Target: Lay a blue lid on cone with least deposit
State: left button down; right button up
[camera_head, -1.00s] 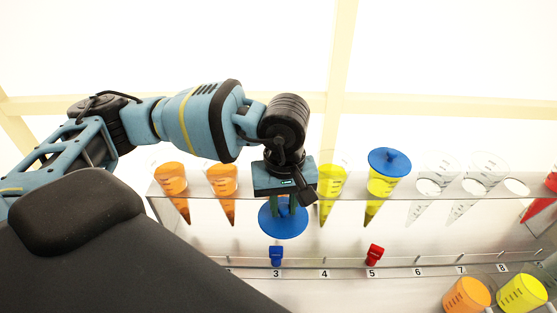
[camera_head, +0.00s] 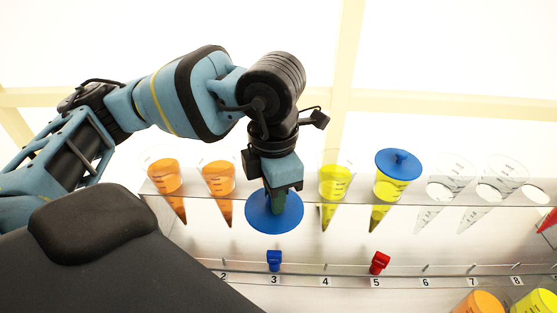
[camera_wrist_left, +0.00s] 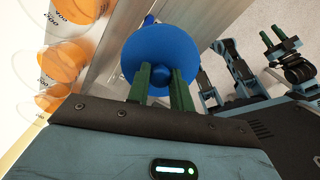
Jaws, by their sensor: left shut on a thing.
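My left gripper (camera_head: 277,203) is shut on a blue lid (camera_head: 264,219), a round disc with a knob. The lid also shows between the green fingers in the left wrist view (camera_wrist_left: 160,50). It hangs at the shelf edge above label 3, between an orange cone (camera_head: 218,180) and a yellow cone (camera_head: 334,184). Another orange cone (camera_head: 166,178) stands at the far left. A second yellow cone (camera_head: 389,190) wears a blue lid (camera_head: 397,163). The deposits are too small to compare. My right gripper (camera_wrist_left: 272,38) shows small in the left wrist view, its fingers apart and empty.
Clear, empty cones (camera_head: 445,186) stand in the rack to the right. A blue clip (camera_head: 274,261) and a red clip (camera_head: 379,263) sit on the numbered lower rail (camera_head: 325,270). More filled cones (camera_head: 478,302) show at the lower right.

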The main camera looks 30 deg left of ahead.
aim_at(262, 211)
pick_arm(q)
jog(key=n, duration=0.3)
jog(key=r+n, duration=0.1)
jog(key=n, duration=0.1)
jog(key=shift+s+a+n+b, duration=0.2)
jog(key=shift+s+n+b, duration=0.1)
jog(key=n, duration=0.3)
jog(key=r+n, duration=0.1)
jog(key=n, duration=0.1)
jog(key=shift+s+a+b, duration=0.25)
jog(key=shift+s+b, duration=0.05)
jog(key=shift+b, duration=0.05)
jog(key=n, duration=0.3)
jog(key=r+n, duration=0.1)
jog(key=n, duration=0.1)
jog(key=shift+s+a+b, duration=0.25)
jog(key=shift+s+b, duration=0.1)
jog(key=n, duration=0.4)
jog(key=s+r+n, duration=0.1)
jog(key=n, duration=0.1)
jog(key=shift+a+n+b, duration=0.35)
jog(key=shift+n, duration=0.05)
pick_arm(e)
jog(key=shift+g, duration=0.4)
jog(key=s+f, duration=0.2)
jog(key=f, duration=0.1)
jog(key=shift+a+f, duration=0.2)
